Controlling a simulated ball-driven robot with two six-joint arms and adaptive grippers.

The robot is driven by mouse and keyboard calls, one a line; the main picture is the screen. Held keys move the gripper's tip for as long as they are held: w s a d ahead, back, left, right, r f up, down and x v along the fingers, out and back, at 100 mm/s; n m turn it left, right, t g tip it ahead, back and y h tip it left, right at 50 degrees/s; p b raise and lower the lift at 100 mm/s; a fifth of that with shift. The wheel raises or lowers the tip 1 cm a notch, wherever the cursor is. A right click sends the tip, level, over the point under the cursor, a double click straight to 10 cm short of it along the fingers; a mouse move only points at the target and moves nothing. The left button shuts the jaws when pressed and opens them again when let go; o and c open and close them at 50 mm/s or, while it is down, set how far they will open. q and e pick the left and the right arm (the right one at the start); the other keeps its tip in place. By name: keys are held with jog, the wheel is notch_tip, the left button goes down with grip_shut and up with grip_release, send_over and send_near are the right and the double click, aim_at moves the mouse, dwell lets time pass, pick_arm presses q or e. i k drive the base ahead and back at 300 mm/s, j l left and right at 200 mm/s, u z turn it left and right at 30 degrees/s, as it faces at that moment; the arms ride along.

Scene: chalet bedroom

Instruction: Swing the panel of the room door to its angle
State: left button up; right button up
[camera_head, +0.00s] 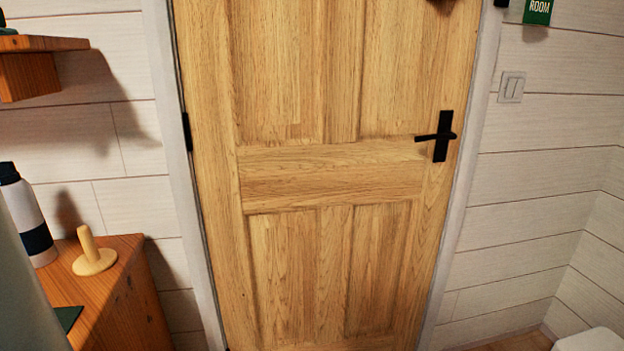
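The room door's wooden panel (335,175) fills the middle of the head view. It appears shut or nearly shut in its white frame (460,215). A black lever handle (436,136) on a black plate sits at the door's right side, its lever pointing left. A dark hinge (187,131) shows at the left edge. Neither of my grippers is in view, and nothing touches the door.
A wooden cabinet (125,290) at lower left holds a bottle (24,207) and a wooden peg stand (93,256). A wall shelf (35,68) is above. A light switch (511,87) and green sign (538,11) are right. A white object (592,341) is at lower right.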

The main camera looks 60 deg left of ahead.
aim_at(324, 213)
jog(key=j+u, duration=0.1)
jog(key=u, duration=0.3)
jog(key=i+u, duration=0.1)
jog(key=u, duration=0.7)
jog(key=i+u, duration=0.15)
jog(key=u, duration=0.25)
